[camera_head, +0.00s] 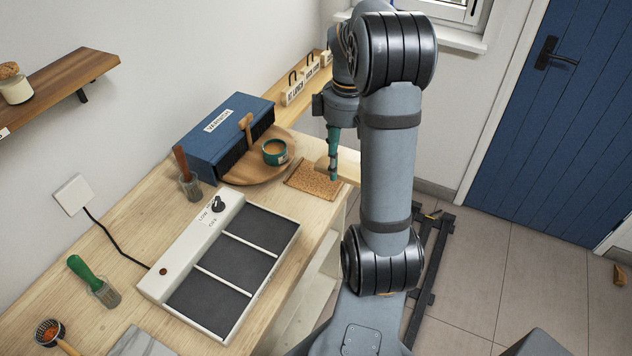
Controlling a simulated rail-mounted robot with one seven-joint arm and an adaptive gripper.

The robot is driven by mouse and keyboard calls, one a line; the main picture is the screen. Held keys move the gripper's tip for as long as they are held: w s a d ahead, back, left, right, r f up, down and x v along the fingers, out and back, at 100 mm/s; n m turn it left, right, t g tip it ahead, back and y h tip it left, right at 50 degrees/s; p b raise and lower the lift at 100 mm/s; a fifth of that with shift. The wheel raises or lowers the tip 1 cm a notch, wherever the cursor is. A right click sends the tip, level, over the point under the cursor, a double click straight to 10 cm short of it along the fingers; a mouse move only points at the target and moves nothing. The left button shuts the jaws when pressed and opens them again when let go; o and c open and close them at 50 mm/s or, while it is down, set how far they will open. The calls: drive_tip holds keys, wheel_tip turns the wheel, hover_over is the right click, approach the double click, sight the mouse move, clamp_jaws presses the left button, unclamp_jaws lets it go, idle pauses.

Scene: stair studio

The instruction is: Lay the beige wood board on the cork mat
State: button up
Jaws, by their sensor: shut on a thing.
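The beige wood board (349,165) is at the far right end of the workbench, partly hidden behind my arm. My gripper (333,174) points down and is shut on the board near its left part. The cork mat (306,179) is a brown speckled rectangle on the bench, just left of and below the board in the picture. The board appears to be above or beside the mat's right edge; I cannot tell whether they touch.
A round wooden tray (240,172) with a teal tin (275,152) stands left of the mat. A blue box (217,138) stands behind it. A white panel with dark pads (222,262) fills the near bench. My arm hides the bench's right side.

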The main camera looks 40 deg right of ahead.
drive_tip(key=d, duration=0.2)
drive_tip(key=p, duration=0.2)
hover_over(317, 175)
wheel_tip(317, 175, down, 7)
drive_tip(key=shift+r, duration=0.2)
drive_tip(key=shift+f+p, duration=0.5)
drive_tip(key=shift+f, duration=1.55)
drive_tip(key=shift+f, duration=0.2)
drive_tip(key=o, duration=1.2)
drive_tip(key=shift+c, duration=0.2)
wheel_tip(317, 175, up, 12)
drive_tip(key=shift+r, duration=0.25)
